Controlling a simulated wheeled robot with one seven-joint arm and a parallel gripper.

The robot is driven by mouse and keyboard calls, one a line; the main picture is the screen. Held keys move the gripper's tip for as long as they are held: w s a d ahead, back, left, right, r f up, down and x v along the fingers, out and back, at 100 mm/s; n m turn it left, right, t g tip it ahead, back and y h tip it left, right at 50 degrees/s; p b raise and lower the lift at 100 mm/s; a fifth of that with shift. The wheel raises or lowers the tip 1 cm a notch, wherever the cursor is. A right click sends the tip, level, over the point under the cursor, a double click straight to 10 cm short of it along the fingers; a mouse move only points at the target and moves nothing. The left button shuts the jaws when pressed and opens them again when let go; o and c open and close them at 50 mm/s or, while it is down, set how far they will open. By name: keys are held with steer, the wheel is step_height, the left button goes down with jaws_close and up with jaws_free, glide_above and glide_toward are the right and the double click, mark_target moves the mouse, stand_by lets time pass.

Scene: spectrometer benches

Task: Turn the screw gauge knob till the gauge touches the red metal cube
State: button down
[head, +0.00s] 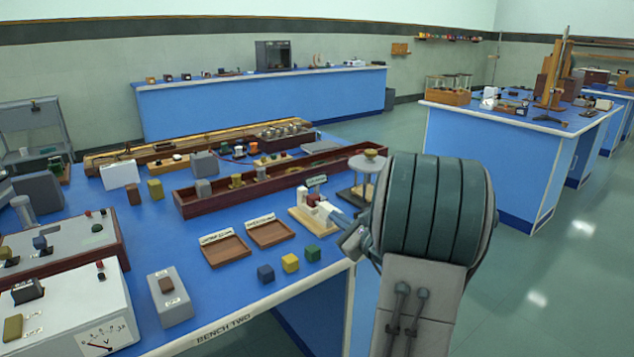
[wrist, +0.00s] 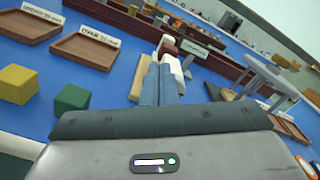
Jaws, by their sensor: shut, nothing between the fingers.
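The screw gauge (head: 302,196) is a small white device on a pale wooden base (head: 300,216) near the bench's right edge. The red metal cube (head: 313,199) shows at the gauge, partly hidden. In the wrist view, the gauge (wrist: 174,66) and red cube (wrist: 168,46) are straight ahead of my fingers. My gripper (head: 331,208) is shut and empty, its tips close to the gauge from the right; it also shows in the wrist view (wrist: 160,68). I cannot tell whether the tips touch the knob, which they hide. Any gap between gauge and cube is too small to see.
Two labelled wooden trays (head: 226,249) and blue, yellow and green cubes (head: 290,262) sit to the left. A long dark wooden trough (head: 268,185) runs behind. A round-topped stand (head: 362,165) is behind my arm. Bare blue bench lies between the trays and cubes.

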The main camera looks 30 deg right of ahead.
steer(key=shift+d+r+b, duration=0.1)
steer(key=shift+d+b, duration=0.2)
steer(key=shift+b, duration=0.15)
steer(key=shift+d+r+b, duration=0.2)
steer(key=shift+d+b, duration=0.1)
steer(key=shift+b, duration=0.1)
steer(key=shift+d+r+b, duration=0.1)
steer(key=shift+d+b, duration=0.4)
steer(key=shift+b, duration=0.05)
stand_by(0.3)
steer(key=shift+r, duration=0.1)
steer(key=shift+r, duration=0.3)
steer(key=s+b, duration=0.1)
steer(key=s, duration=0.5)
steer(key=shift+d+r, duration=0.1)
steer(key=shift+d, duration=0.05)
steer(key=shift+w, duration=0.1)
